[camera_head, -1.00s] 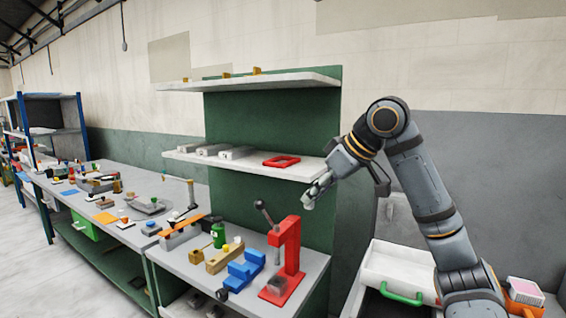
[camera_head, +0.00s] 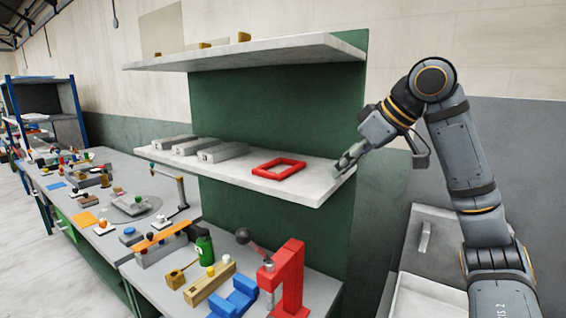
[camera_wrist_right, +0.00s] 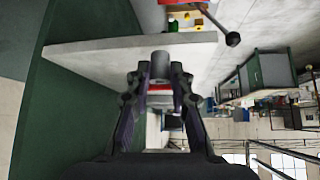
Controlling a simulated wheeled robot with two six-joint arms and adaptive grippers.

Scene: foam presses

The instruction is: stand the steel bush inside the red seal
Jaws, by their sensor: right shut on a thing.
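The red seal (camera_head: 278,168) is a flat red rectangular frame lying on the middle shelf, near its right end. My right gripper (camera_head: 348,160) is at the right end of that shelf, to the right of the seal and apart from it. In the right wrist view its fingers (camera_wrist_right: 160,78) are shut on a grey cylinder, which looks like the steel bush (camera_wrist_right: 161,64). The bush is hard to make out in the head view. A bit of red shows between the fingers in the wrist view; I cannot tell what it is. My left gripper is not in view.
Several grey blocks (camera_head: 222,152) stand on the left of the middle shelf (camera_head: 318,190). An upper shelf (camera_head: 270,52) hangs above it. Below are a red press (camera_head: 291,275), a blue fixture (camera_head: 236,300) and a green bottle (camera_head: 205,247). Shelf surface around the seal is clear.

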